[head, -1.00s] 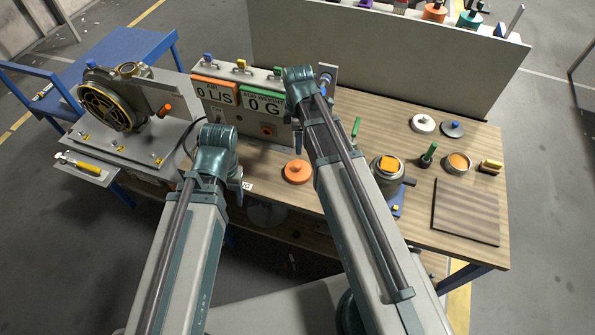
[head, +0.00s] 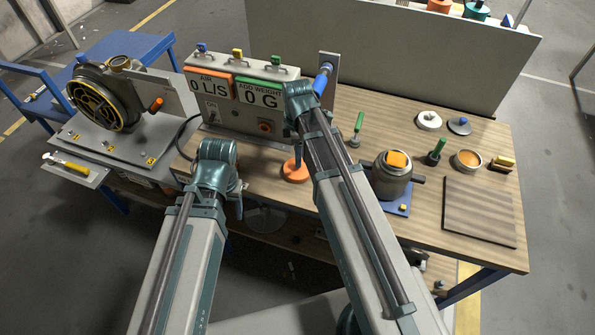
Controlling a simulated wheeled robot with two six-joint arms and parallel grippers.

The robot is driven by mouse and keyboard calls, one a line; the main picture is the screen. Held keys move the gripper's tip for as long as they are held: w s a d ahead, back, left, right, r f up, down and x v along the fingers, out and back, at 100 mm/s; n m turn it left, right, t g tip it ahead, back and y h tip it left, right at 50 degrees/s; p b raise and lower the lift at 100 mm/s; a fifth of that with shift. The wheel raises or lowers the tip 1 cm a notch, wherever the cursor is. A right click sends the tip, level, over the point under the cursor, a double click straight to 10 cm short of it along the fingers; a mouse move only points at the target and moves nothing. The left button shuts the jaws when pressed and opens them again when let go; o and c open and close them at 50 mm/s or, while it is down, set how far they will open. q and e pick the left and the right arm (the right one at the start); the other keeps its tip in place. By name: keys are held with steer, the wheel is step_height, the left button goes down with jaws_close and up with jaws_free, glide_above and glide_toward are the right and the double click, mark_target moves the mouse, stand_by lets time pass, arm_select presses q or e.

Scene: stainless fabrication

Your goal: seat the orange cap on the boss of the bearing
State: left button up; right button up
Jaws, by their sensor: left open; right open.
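The orange cap (head: 295,174), a flat disc, lies on the wooden bench near its front edge, below the display box. My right gripper (head: 297,150) is above it in the picture; a finger points down and overlaps the cap's upper part, so its knob is partly hidden. I cannot tell whether they touch. The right gripper is open and holds nothing visible. My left gripper (head: 239,204) is open and empty, left of the cap, near the bench's front edge. The round black and yellow assembly (head: 93,105) on the grey plate at left may be the bearing; its boss is not clear.
The display box (head: 240,100) stands behind the cap. A grey pot (head: 392,182) with an orange block stands right of my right arm. White (head: 428,121) and dark (head: 459,127) discs, a ribbed mat (head: 479,211) and a tall grey panel (head: 400,60) are further right.

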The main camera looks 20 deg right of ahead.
step_height(320, 180, down, 4)
steer(key=b, duration=0.3)
steer(key=shift+r, duration=0.1)
jaws_close()
